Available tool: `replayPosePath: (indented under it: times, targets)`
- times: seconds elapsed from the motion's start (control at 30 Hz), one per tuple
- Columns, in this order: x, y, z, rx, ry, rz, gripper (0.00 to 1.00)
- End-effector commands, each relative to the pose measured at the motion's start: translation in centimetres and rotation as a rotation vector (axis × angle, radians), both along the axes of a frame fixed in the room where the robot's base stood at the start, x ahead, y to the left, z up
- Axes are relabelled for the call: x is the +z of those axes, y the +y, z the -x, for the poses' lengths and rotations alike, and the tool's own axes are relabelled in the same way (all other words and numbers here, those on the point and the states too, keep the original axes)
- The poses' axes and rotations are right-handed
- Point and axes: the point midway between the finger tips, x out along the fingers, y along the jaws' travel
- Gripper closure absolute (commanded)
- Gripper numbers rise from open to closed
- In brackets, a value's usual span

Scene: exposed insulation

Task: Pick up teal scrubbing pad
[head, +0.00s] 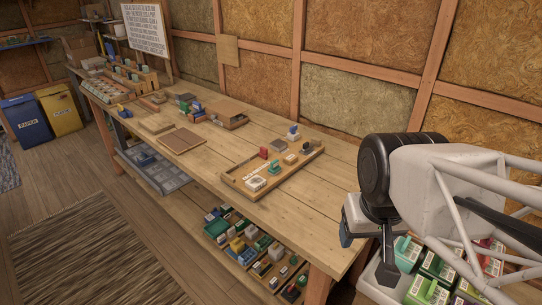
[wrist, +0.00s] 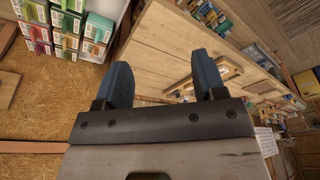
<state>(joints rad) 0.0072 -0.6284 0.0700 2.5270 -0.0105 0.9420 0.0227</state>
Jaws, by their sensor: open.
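A small teal item (head: 273,168) lies in the shallow wooden tray (head: 240,186) on the workbench in the head view. It may be the teal scrubbing pad, but it is too small to be sure. My gripper (wrist: 163,75) is open in the wrist view, with two blue fingers wide apart and nothing between them. The other finger is hidden. I cannot pick out the pad in the wrist view.
The tray also holds a white block (head: 256,183), a red block (head: 263,153) and several other small items. Green boxes (head: 407,252) sit beneath my arm. The bench (head: 215,150) has clear wood around the tray.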

Motion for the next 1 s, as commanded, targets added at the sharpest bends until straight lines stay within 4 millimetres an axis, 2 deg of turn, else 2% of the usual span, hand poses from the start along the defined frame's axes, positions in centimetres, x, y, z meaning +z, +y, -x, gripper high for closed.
replayPosePath:
  times: [0.17, 0.37, 0.67, 1.0]
  targets:
    - [0.4, 0.2, -1.6, -0.022, 0.009, -0.006, 0.36]
    - [1.2, 0.6, -5.3, -0.073, 0.025, -0.021, 0.36]
    - [2.0, 1.5, -12.4, -0.176, 0.056, -0.045, 0.36]
    - [1.5, 3.1, -20.7, -0.291, 0.091, -0.067, 0.36]
